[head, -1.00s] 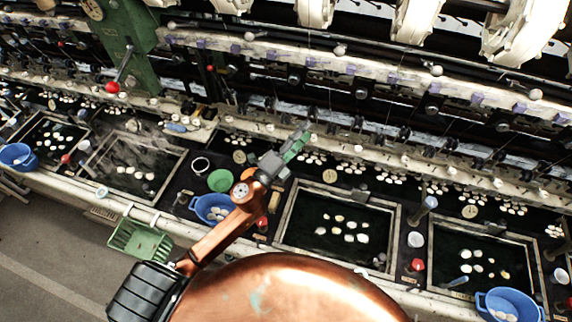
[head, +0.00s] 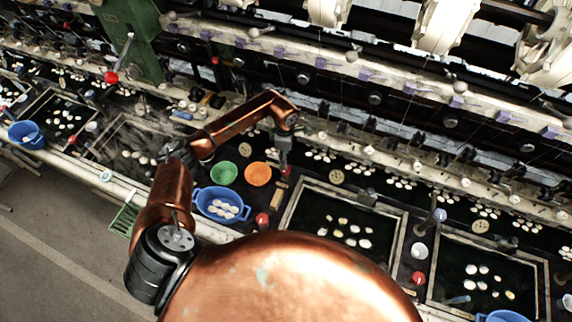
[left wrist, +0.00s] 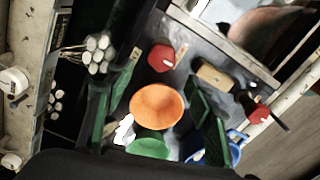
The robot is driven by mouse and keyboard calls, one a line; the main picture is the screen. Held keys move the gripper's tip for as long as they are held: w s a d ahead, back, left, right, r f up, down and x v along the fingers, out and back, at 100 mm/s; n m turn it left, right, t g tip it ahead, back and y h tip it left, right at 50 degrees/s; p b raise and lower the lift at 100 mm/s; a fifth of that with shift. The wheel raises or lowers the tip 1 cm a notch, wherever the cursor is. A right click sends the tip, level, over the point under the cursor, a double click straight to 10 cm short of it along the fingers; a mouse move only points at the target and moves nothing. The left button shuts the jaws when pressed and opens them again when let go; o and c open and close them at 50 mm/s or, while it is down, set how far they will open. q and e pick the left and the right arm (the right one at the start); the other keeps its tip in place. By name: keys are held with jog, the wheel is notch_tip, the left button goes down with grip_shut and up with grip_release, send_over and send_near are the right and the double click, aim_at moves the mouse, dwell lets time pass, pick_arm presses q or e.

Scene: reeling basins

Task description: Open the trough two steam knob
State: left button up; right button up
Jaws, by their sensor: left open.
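Red knobs sit on the dark bench between the basins. One red knob (head: 286,171) is right of the orange bowl, just below my left gripper (head: 284,155); it also shows in the left wrist view (left wrist: 161,57). Another red knob (head: 262,219) is nearer the front edge, and it also shows in the left wrist view (left wrist: 255,110). A third (head: 417,278) lies between the two right basins. No label shows which belongs to trough two. My left gripper points down, its green fingers apart on either side of the far knob in the wrist view; contact cannot be told.
An orange bowl (head: 258,174), a green bowl (head: 223,173) and a blue basket (head: 221,204) of cocoons stand left of the knobs. A basin (head: 288,222) with cocoons lies right. The reeling machine's rail (head: 340,68) runs behind. A green basket (head: 124,220) hangs at the front.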

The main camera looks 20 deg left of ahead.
pick_arm(q)
jog(key=f+p, duration=0.1)
jog(key=f, duration=0.6)
jog(key=shift+d, duration=0.2)
jog(key=shift+c, duration=0.3)
jog(key=c, duration=1.1)
